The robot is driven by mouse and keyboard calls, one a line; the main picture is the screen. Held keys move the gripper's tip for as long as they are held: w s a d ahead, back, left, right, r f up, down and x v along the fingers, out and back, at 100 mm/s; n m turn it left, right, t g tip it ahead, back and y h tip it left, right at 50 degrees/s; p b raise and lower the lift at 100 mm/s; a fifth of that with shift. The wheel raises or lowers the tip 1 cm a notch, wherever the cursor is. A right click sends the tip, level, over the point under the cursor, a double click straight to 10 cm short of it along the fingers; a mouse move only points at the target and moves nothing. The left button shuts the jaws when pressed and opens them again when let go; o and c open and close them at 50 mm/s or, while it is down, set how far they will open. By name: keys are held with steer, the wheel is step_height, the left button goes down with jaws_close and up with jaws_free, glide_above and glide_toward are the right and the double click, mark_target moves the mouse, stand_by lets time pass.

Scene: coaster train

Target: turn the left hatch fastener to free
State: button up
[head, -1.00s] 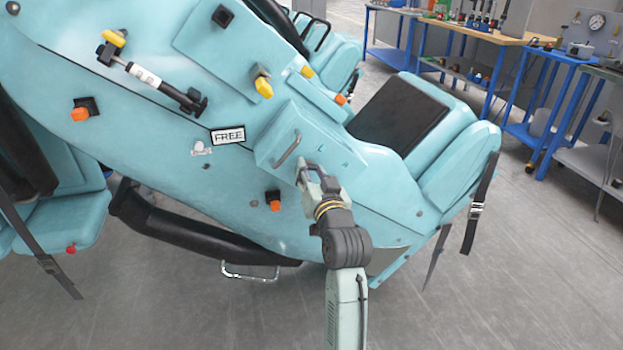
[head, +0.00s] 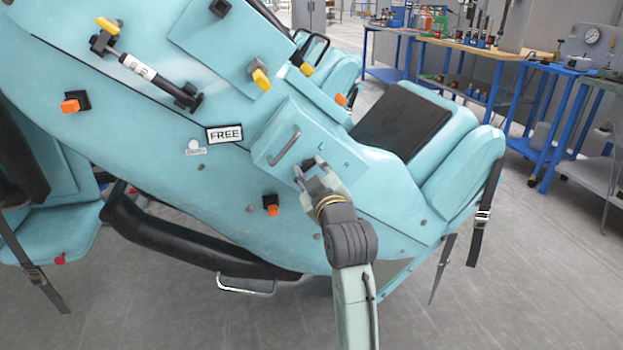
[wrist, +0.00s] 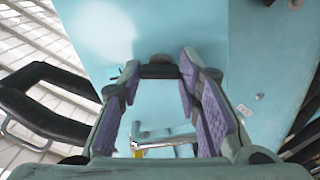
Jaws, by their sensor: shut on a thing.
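The hatch (head: 330,185) is a raised teal box face on the side of the coaster car, with a grey bar handle (head: 285,146) at its left. My gripper (head: 309,166) is at the hatch face, just below and right of that handle. In the wrist view my gripper (wrist: 160,72) has its purple-padded fingers on either side of a dark fastener (wrist: 160,70), with the tips against its ends. The fastener has a rounded middle and lies crosswise there. In the head view my fingers hide it. Two small dark marks show to the right of my fingertips.
A white FREE label (head: 225,134) is left of the hatch. An orange-ended knob (head: 271,205) sits below left of my gripper. A black padded bar (head: 190,240) runs under the car. Blue workbenches (head: 490,60) stand at the back right. Open floor lies in front.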

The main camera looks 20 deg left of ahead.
steer(key=shift+n+b, duration=0.6)
steer(key=shift+n, duration=0.5)
steer(key=o, duration=1.1)
steer(key=shift+o, duration=0.2)
steer(key=v, duration=0.7)
steer(key=shift+s+d, duration=0.15)
steer(key=shift+s, duration=0.05)
